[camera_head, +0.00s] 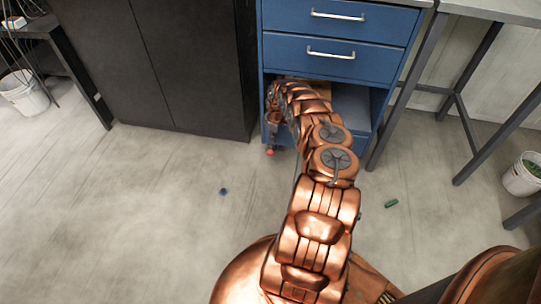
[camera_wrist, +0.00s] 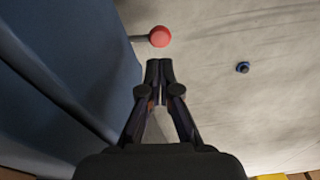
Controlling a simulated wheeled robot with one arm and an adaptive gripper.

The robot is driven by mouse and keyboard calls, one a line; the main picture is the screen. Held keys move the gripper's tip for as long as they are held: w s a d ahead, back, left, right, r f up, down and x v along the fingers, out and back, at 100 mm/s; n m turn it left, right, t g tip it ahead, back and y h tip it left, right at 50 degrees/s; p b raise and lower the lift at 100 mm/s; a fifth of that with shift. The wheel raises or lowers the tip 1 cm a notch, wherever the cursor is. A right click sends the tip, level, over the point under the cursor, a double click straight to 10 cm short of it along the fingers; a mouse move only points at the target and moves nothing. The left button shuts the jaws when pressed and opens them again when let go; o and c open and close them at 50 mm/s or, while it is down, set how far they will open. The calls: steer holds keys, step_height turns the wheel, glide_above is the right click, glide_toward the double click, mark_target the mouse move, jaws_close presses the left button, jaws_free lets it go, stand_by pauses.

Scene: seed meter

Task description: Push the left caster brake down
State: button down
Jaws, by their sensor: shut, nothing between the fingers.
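The left caster brake appears as a small red round end (camera_head: 270,153) at the lower left of the blue drawer cabinet (camera_head: 335,55). In the wrist view the red brake end (camera_wrist: 160,36) sits on a short grey stem, just beyond my fingertips and apart from them in the picture. My gripper (camera_wrist: 160,62) is shut and empty, its two fingers together. In the head view my gripper is mostly hidden by my copper arm, near the cabinet's left front corner. The caster wheel itself cannot be made out.
A green object (camera_head: 391,203) lies to the right. A dark cabinet (camera_head: 160,65) stands left, a grey table leg (camera_head: 405,90) right. The floor between is mostly clear.

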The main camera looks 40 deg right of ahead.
mark_target(272, 152)
steer(key=shift+d+f, duration=0.1)
steer(key=shift+f, duration=0.5)
steer(key=f+b, duration=0.3)
steer(key=f, duration=0.1)
steer(key=f+b, duration=0.2)
steer(key=f, duration=0.1)
steer(key=shift+w+b, duration=0.3)
steer(key=shift+a, duration=0.2)
steer(key=shift+f+b, duration=0.95)
steer(key=shift+f, duration=1.3)
steer(key=shift+r, duration=0.15)
